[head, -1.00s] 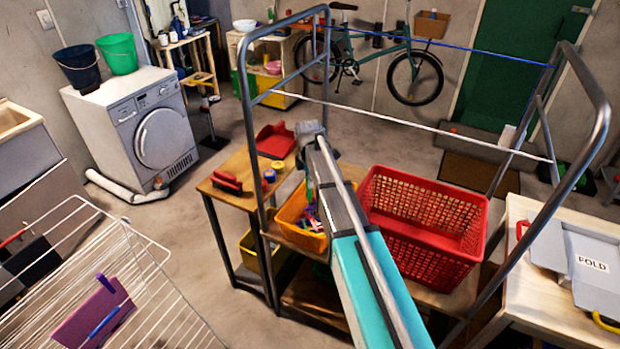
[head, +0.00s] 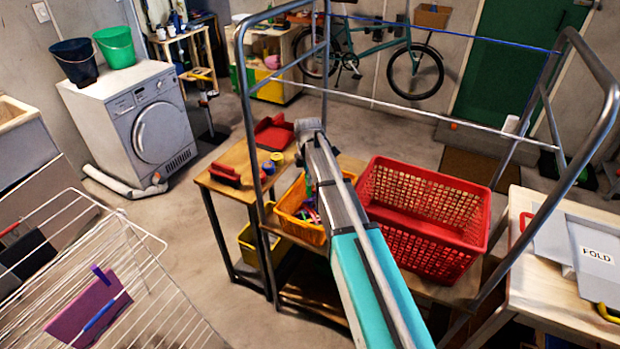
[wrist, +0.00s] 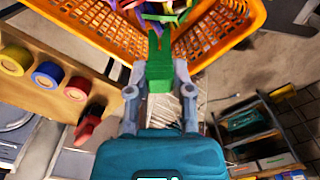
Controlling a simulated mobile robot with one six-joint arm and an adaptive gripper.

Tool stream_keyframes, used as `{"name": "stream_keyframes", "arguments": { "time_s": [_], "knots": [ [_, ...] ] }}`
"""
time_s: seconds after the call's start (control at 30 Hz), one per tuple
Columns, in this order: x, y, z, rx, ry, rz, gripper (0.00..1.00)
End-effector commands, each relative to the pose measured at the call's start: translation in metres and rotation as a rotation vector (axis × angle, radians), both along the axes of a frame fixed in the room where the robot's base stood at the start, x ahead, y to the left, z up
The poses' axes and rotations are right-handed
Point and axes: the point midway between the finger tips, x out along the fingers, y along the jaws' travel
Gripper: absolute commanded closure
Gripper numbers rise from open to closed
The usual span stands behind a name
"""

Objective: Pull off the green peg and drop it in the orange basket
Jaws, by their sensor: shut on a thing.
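In the wrist view my gripper (wrist: 157,78) is shut on the green peg (wrist: 160,68), which sits between its two fingers. The orange basket (wrist: 222,30) is just beyond the peg at the top of that view, with several coloured pegs (wrist: 165,10) in it. The peg's far end overlaps the basket's edge in the picture; I cannot tell whether it is above the inside. In the head view the orange basket (head: 297,229) stands on the wooden shelf of the metal frame, left of my arm. My arm hides most of the gripper there.
A large red basket (head: 423,232) stands right of the orange one. Rolls of tape (wrist: 45,75) lie on the wooden side table (head: 232,180). A blue line (head: 440,34) and a white line (head: 430,119) span the metal frame. A white drying rack (head: 150,290) is at lower left.

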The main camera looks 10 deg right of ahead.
Motion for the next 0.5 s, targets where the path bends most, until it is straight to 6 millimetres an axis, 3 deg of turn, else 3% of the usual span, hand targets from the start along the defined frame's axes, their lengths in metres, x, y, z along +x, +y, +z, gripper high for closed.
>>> {"name": "stream_keyframes", "arguments": {
  "time_s": [0.5],
  "knots": [
    [0.000, 0.001, -0.040, 0.000, 0.000, 0.001, 1.00]
  ]
}}
